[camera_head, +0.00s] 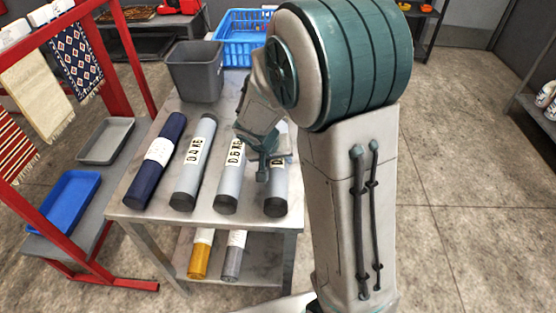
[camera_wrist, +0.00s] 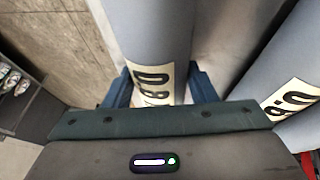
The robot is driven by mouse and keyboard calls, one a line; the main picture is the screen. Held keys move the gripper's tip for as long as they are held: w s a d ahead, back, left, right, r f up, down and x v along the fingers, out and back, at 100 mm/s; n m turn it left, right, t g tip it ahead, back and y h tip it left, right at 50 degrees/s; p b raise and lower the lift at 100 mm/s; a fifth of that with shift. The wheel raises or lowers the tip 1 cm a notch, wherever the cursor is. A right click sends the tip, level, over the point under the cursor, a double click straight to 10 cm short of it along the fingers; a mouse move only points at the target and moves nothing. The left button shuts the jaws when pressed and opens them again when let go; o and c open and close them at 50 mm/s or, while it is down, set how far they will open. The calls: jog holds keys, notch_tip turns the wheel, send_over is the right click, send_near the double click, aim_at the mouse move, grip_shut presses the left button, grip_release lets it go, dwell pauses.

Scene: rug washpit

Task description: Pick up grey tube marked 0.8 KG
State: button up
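The grey tube (camera_head: 276,190) lies at the right end of a row on the metal table. My arm hides its far part in the head view. In the wrist view the same tube (camera_wrist: 153,30) has a pale label, partly hidden, that seems to start with 0.8. My gripper (camera_head: 265,172) is over this tube, and in the wrist view its blue fingers (camera_wrist: 160,85) flank the tube, one on each side. The fingers are very near the tube's sides; whether they press on it is not clear.
A grey tube marked 0.6 KG (camera_head: 232,180) lies close to the left, then one marked 0.4 KG (camera_head: 190,175) and a dark blue tube (camera_head: 150,170). A grey bin (camera_head: 195,72) and blue crate (camera_head: 232,50) stand behind. Open floor (camera_head: 470,200) is to the right.

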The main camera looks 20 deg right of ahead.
jog(key=shift+r, duration=0.1)
grip_shut()
